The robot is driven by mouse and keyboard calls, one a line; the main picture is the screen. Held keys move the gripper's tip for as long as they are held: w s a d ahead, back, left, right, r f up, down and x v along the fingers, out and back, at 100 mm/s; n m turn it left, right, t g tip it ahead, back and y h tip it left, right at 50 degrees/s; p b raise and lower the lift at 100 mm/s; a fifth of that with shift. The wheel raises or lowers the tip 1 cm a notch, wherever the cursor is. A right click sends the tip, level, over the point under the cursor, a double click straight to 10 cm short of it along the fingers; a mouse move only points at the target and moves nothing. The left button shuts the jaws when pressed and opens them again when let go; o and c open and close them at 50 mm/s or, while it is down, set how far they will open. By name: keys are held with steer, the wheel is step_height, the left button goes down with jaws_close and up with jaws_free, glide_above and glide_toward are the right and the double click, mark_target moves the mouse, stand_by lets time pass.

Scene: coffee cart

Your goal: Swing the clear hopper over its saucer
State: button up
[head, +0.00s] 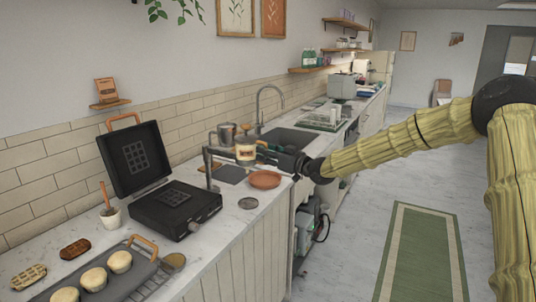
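The clear hopper (246,155), with tan contents, hangs at the end of a thin dark arm on an upright post (208,168) on the counter. A round terracotta saucer (265,180) lies on the counter near its front edge. In the picture the hopper is above and slightly left of the saucer, and I cannot tell exactly what is beneath it. My gripper (279,157) reaches in from the right, just right of the hopper and above the saucer. Its fingers are small and partly hidden, so I cannot tell whether they touch the hopper or its arm.
A grey square plate (231,174) lies by the post, and a round metal disc (248,203) lies nearer. A metal pitcher (226,132) stands behind the hopper. The open waffle iron (172,206) is to the left. The sink (290,138) and tap are behind. The floor at right is mostly clear.

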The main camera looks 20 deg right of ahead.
steer(key=v, duration=1.2)
steer(key=shift+d, duration=0.2)
steer(key=shift+w+f, duration=0.1)
steer(key=s+a+f+m+g+h, duration=0.15)
steer(key=a+f, duration=0.25)
steer(key=f, duration=0.5)
steer(key=s+a+f+m+g, duration=0.1)
steer(key=s+a+f+g, duration=0.3)
steer(key=f, duration=0.6)
steer(key=s+a+f+m+g+h, duration=0.1)
steer(key=s+a+f, duration=0.4)
steer(key=f, duration=0.4)
steer(key=s+a+f+m+g+h, duration=0.1)
steer(key=s+a+f+h, duration=0.1)
steer(key=s+f, duration=0.7)
steer(key=s+f+g+h, duration=0.1)
steer(key=s+f, duration=0.4)
steer(key=s, duration=0.6)
steer(key=s+f+m+g+h, duration=0.1)
steer(key=s+f+g, duration=0.3)
steer(key=s, duration=0.8)
steer(key=s+f+m+g+h, duration=0.1)
steer(key=s+f+g+h, duration=0.1)
steer(key=s+f, duration=0.6)
steer(key=s+g, duration=0.1)
steer(key=s, duration=0.2)
steer(key=shift+s, duration=0.4)
steer(key=shift+h, duration=0.25)
